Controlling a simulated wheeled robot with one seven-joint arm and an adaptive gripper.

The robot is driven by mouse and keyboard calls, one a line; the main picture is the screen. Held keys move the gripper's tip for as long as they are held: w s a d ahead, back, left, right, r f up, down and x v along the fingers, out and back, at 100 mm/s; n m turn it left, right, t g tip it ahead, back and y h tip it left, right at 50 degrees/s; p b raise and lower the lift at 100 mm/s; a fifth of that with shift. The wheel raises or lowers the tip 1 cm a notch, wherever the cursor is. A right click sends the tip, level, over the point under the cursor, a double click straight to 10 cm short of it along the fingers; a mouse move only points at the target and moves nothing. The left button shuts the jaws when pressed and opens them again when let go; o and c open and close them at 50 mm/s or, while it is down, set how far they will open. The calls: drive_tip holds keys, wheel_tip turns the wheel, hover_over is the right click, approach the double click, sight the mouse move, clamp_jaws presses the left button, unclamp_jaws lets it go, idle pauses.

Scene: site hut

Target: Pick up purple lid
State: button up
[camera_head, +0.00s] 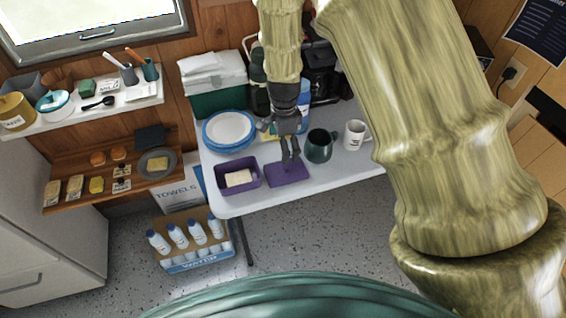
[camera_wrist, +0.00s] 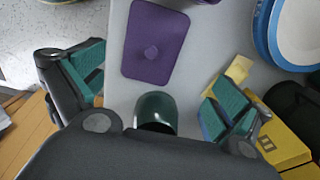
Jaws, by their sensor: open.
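The purple lid (camera_head: 288,174) lies flat on the white table (camera_head: 262,200) near its front edge. In the wrist view the purple lid (camera_wrist: 157,42) shows as a rounded rectangle with a small round knob in its middle. My gripper (camera_head: 290,158) is above the lid in the head view, and its fingers cover part of it. In the wrist view my gripper (camera_wrist: 153,95) has its fingers wide apart, with nothing between them touching the lid. A purple box (camera_head: 238,176) with a pale block inside stands just left of the lid.
A dark green mug (camera_head: 319,146) stands right of the lid and also shows between the fingers in the wrist view (camera_wrist: 156,112). A white mug (camera_head: 355,135) is farther right. Blue-rimmed plates (camera_head: 230,130) and a yellow item (camera_wrist: 282,135) are nearby.

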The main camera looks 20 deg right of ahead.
sight(286, 168)
drive_tip(key=shift+s+f+p, duration=0.3)
drive_tip(key=shift+s+f, duration=0.65)
drive_tip(key=shift+a+f, duration=0.1)
drive_tip(key=shift+f, duration=0.2)
drive_tip(key=shift+w+f, duration=0.35)
drive_tip(key=shift+f, duration=0.25)
drive_tip(key=shift+w+f, duration=0.3)
drive_tip(key=shift+f, duration=0.25)
drive_tip(key=shift+s+d+f+p, duration=0.15)
drive_tip(key=shift+s+d+p, duration=0.05)
drive_tip(key=shift+s+p, duration=0.3)
drive_tip(key=shift+w+d+f+p, duration=0.1)
drive_tip(key=shift+f+p, duration=0.55)
drive_tip(key=shift+f, duration=1.65)
drive_tip(key=shift+s+r, duration=0.1)
drive_tip(key=shift+s, duration=0.1)
drive_tip(key=c, duration=1.3)
drive_tip(key=shift+c, duration=0.2)
